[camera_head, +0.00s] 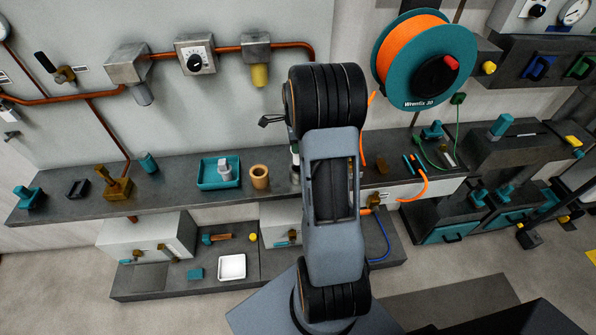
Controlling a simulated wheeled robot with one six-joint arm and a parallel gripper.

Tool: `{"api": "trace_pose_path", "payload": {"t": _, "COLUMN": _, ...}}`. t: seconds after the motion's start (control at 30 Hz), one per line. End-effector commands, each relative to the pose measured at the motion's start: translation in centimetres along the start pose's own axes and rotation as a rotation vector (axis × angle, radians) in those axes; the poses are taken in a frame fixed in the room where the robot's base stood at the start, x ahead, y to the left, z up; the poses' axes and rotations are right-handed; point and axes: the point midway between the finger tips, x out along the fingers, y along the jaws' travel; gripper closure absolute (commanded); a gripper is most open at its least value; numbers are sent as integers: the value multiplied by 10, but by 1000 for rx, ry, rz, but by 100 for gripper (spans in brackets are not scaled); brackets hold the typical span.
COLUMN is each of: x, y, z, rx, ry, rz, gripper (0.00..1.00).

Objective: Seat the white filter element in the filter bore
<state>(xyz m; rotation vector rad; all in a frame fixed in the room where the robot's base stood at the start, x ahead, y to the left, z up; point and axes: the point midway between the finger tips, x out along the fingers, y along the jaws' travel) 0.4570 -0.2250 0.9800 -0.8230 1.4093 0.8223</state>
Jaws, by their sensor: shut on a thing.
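My gripper is not clearly visible; my own arm stands in front of the middle of the bench and hides the space behind it. I cannot make out the white filter element with certainty. A pale grey-white stepped piece (227,170) stands in a teal tray (206,185) on the bench, left of my arm. A tan open-topped cylinder (259,178) stands upright just right of that tray. A narrow strip of pale and grey parts (295,160) shows along my arm's left edge, mostly covered. I cannot tell which opening is the filter bore.
The long grey bench (190,188) also carries a brass fitting (117,187) and several small teal and dark parts. A copper pipe (220,49) with a dial box (195,55) runs above. An orange hose reel (424,58) hangs upper right. A white tray (232,267) lies on the lower shelf.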

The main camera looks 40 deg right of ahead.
Motion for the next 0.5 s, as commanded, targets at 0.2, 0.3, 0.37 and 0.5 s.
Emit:
{"api": "trace_pose_path", "payload": {"t": 0.2, "x": 9, "y": 0, "z": 0, "rx": 0, "ry": 0, "rz": 0, "gripper": 93}}
{"api": "trace_pose_path", "payload": {"t": 0.3, "x": 12, "y": 0, "z": 0, "rx": 0, "ry": 0, "rz": 0, "gripper": 93}}
{"api": "trace_pose_path", "payload": {"t": 0.37, "x": 14, "y": 0, "z": 0, "rx": 0, "ry": 0, "rz": 0, "gripper": 93}}
{"api": "trace_pose_path", "payload": {"t": 0.5, "x": 19, "y": 0, "z": 0, "rx": 0, "ry": 0, "rz": 0, "gripper": 93}}
